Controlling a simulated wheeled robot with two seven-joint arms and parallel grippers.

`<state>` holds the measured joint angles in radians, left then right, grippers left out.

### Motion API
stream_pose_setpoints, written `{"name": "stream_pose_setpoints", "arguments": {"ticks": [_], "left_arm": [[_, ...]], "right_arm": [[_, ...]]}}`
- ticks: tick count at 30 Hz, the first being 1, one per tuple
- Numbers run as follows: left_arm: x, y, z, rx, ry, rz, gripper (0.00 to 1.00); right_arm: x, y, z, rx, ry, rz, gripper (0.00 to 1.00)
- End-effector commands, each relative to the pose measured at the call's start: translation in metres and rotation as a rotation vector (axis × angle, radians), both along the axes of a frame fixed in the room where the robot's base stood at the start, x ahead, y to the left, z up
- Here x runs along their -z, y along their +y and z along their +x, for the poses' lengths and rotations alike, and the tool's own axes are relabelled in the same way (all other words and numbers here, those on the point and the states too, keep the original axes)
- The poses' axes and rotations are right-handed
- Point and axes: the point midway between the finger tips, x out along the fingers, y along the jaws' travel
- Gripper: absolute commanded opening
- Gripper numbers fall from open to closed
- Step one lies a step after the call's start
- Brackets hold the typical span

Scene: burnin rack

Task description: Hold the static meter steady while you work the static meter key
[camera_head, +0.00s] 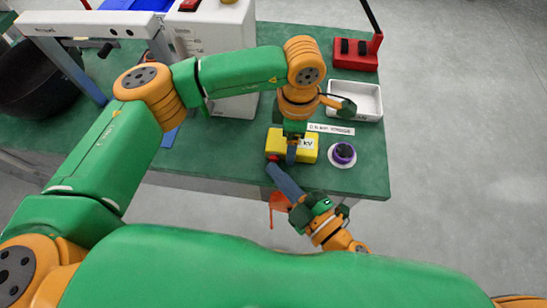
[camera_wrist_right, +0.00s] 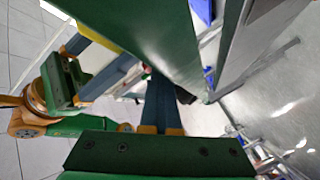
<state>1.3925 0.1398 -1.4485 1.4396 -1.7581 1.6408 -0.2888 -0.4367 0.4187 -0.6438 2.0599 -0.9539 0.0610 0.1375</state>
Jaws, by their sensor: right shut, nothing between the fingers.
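The static meter (camera_head: 309,146) is a yellow box marked "kV" near the front edge of the green table. A small red part, perhaps its key, shows at its left end (camera_head: 273,157). My left gripper (camera_head: 292,154) comes down from above, with a dark blue finger across the meter's near face. It appears closed on the meter, though its other finger is hidden. My right gripper (camera_head: 271,168) is shut and empty, its fingertips just below the red part. I cannot tell if they touch. The right wrist view shows my shut right fingers (camera_wrist_right: 160,105).
A purple knob (camera_head: 343,152) on a white disc, a label strip (camera_head: 331,129) and a white tray (camera_head: 366,97) lie right of the meter. A red stand (camera_head: 357,53) is behind. An orange-red piece (camera_head: 279,203) shows below the table edge. The right table corner is clear.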

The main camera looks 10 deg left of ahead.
Motion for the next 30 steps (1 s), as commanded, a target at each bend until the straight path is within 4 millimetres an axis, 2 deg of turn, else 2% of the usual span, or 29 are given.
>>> {"name": "stream_pose_setpoints", "arguments": {"ticks": [7,18,30], "left_arm": [[0.000,0.000,0.000,0.000,0.002,0.001,0.14],[0.000,0.000,0.000,0.000,0.000,0.001,0.14],[0.000,0.000,0.000,0.000,0.000,0.000,0.14]], "right_arm": [[0.000,0.000,-0.013,0.001,0.001,0.000,0.00],[0.000,0.000,-0.016,0.000,0.000,0.000,0.00],[0.000,0.000,-0.055,0.000,0.004,0.002,0.00]]}}
